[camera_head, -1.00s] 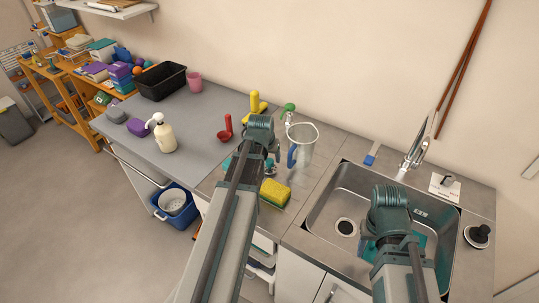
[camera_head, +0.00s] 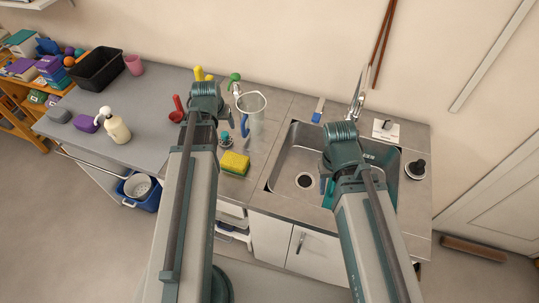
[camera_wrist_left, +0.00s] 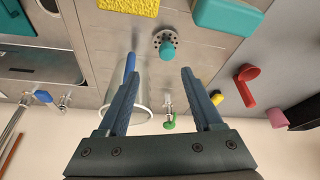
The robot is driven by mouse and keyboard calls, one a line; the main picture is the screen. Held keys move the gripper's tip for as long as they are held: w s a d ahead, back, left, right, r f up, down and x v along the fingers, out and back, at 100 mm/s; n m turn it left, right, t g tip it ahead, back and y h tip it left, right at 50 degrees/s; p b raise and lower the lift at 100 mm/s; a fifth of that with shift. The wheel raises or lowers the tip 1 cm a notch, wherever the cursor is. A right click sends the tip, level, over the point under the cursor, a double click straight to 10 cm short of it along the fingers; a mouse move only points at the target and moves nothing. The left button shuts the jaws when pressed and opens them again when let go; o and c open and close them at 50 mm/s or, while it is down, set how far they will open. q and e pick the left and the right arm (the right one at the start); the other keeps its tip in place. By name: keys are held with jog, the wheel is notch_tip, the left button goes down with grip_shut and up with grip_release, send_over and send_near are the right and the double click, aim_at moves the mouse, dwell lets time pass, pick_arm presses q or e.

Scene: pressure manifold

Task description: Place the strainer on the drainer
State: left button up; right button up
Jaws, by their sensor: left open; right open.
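The strainer (camera_wrist_left: 167,42), a perforated metal disc with a teal knob, lies on the grey counter. In the head view it (camera_head: 226,140) shows just right of my left gripper (camera_head: 206,118). In the left wrist view my left gripper (camera_wrist_left: 160,76) is open and empty, its fingers pointing toward the strainer, which lies beyond the fingertips. The drainer (camera_head: 305,181) is the dark round drain in the floor of the metal sink, uncovered. My right gripper (camera_head: 334,180) is open over the sink; its fingers are mostly hidden by the arm.
A yellow sponge (camera_head: 235,162) lies in front of the strainer and a clear jug (camera_head: 252,112) with a blue handle stands behind it. A teal box (camera_wrist_left: 228,14) is beside the strainer. The faucet (camera_head: 356,103) rises behind the sink.

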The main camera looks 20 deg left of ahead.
pick_arm(q)
jog(key=s+d+m+g, duration=0.1)
jog(key=s+d, duration=0.3)
jog(key=d, duration=0.4)
jog(key=s+d+f+m+g, duration=0.1)
jog(key=s+d+m+g, duration=0.1)
jog(key=s+d, duration=0.3)
jog(key=s+d+m+g, duration=0.1)
jog(key=s+d+m, duration=0.2)
jog(key=d, duration=1)
jog(key=shift+s+d+f, duration=0.2)
jog(key=shift+s, duration=0.75)
notch_tip(320, 180, down, 6)
jog(key=b, duration=0.5)
jog(key=shift+r+b, duration=0.15)
jog(key=shift+b, duration=0.15)
pick_arm(e)
notch_tip(320, 180, down, 6)
jog(key=shift+r, duration=0.15)
pick_arm(q)
jog(key=shift+r, duration=0.25)
pick_arm(e)
jog(key=shift+r, duration=0.25)
